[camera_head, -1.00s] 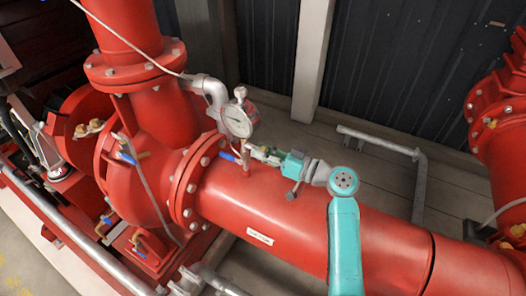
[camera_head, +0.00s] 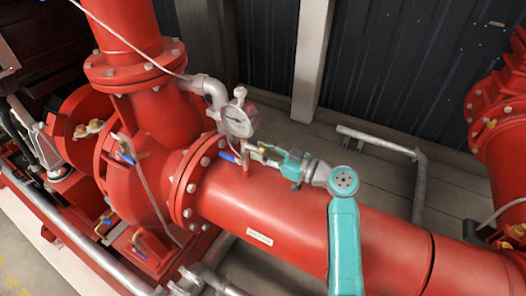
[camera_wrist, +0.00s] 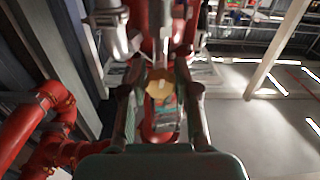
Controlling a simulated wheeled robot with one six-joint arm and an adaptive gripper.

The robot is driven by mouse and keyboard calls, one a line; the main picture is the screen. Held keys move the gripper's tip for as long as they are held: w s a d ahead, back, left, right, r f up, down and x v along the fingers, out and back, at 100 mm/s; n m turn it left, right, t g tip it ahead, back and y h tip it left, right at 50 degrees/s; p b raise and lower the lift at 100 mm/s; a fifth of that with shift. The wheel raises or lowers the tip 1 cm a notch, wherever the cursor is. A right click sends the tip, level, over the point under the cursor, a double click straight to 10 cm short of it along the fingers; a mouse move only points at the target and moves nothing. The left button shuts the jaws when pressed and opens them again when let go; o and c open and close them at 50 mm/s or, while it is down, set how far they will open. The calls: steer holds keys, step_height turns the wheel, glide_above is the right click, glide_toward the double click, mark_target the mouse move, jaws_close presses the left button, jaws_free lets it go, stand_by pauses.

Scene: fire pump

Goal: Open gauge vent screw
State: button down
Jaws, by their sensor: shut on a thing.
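The round white-faced pressure gauge (camera_head: 237,122) stands above the big red pipe on a small fitting, with a blue-handled valve (camera_head: 229,157) below it. My gripper (camera_head: 257,149) reaches in from the right, just beside the gauge's lower fitting. In the wrist view, a brass-coloured screw-like piece (camera_wrist: 160,89) sits between the two fingers of my gripper (camera_wrist: 160,94). I take it to be the vent screw, and the gripper is shut on it. In the head view the screw is too small and covered by the fingers to make out.
The thick red pipe (camera_head: 262,206) runs beneath my arm. A pale pipe elbow (camera_head: 208,88) is behind the gauge. A grey bent rail (camera_head: 378,143) stands on the floor behind the pipe. A second red pump assembly (camera_head: 497,118) is at the right edge.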

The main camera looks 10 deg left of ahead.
steer(key=shift+f, duration=0.15)
steer(key=c, duration=0.8)
jaws_free()
steer(key=shift+c, duration=0.2)
steer(key=shift+d, duration=0.1)
steer(key=v, duration=1.1)
steer(key=shift+s+d, duration=0.15)
steer(key=shift+d, duration=0.25)
